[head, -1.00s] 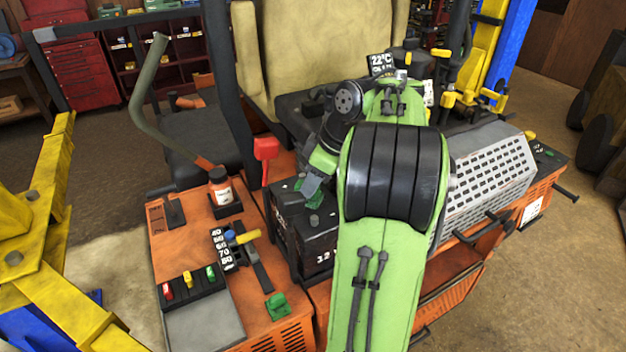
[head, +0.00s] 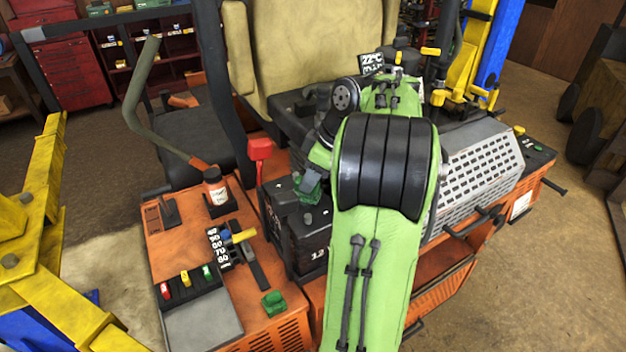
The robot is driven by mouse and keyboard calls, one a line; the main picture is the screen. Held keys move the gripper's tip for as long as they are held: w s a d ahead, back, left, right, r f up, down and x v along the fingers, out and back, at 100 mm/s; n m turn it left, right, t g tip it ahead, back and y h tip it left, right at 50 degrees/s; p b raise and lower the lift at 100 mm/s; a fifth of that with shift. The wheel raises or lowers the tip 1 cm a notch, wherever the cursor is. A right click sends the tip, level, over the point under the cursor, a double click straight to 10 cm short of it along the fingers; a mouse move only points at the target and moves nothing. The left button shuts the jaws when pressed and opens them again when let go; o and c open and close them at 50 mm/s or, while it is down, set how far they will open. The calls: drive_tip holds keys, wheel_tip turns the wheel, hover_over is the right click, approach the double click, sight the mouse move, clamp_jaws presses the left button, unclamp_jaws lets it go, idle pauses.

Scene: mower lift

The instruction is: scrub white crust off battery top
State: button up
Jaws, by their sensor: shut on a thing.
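The battery (head: 312,235) is a black box with pale markings on its front, set in the orange mower body just right of the red lever. My gripper (head: 309,190) is low over the battery top, at its middle, with my green arm covering the right part. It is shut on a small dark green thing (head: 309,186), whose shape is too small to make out. Whether that thing touches the battery top I cannot tell. Small pale spots show on the battery top, but I cannot tell whether they are white crust.
A red lever (head: 260,152) stands up close behind the battery's left side. A grey perforated cover (head: 487,165) lies right of my arm.

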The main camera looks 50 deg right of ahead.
drive_tip(key=shift+w+a+f, duration=0.15)
drive_tip(key=shift+w+a, duration=0.1)
drive_tip(key=shift+w, duration=0.25)
drive_tip(key=shift+s+d+r+p, duration=0.2)
drive_tip(key=shift+d+p, duration=0.15)
drive_tip(key=shift+p, duration=0.25)
drive_tip(key=shift+s+d+r+p, duration=0.2)
drive_tip(key=shift+d+p, duration=0.15)
drive_tip(key=shift+p, duration=0.25)
drive_tip(key=shift+s+d+r+p, duration=0.15)
drive_tip(key=shift+s+p, duration=0.05)
drive_tip(key=shift+p, duration=0.2)
drive_tip(key=shift+w+a+f+b, duration=0.25)
drive_tip(key=shift+w+a+b, duration=0.15)
drive_tip(key=shift+a+b, duration=0.5)
drive_tip(key=shift+w+r, duration=0.1)
drive_tip(key=shift+w, duration=0.15)
wheel_tip(320, 180, up, 5)
drive_tip(key=p, duration=0.3)
drive_tip(key=shift+a+r, duration=0.1)
drive_tip(key=shift+r, duration=0.2)
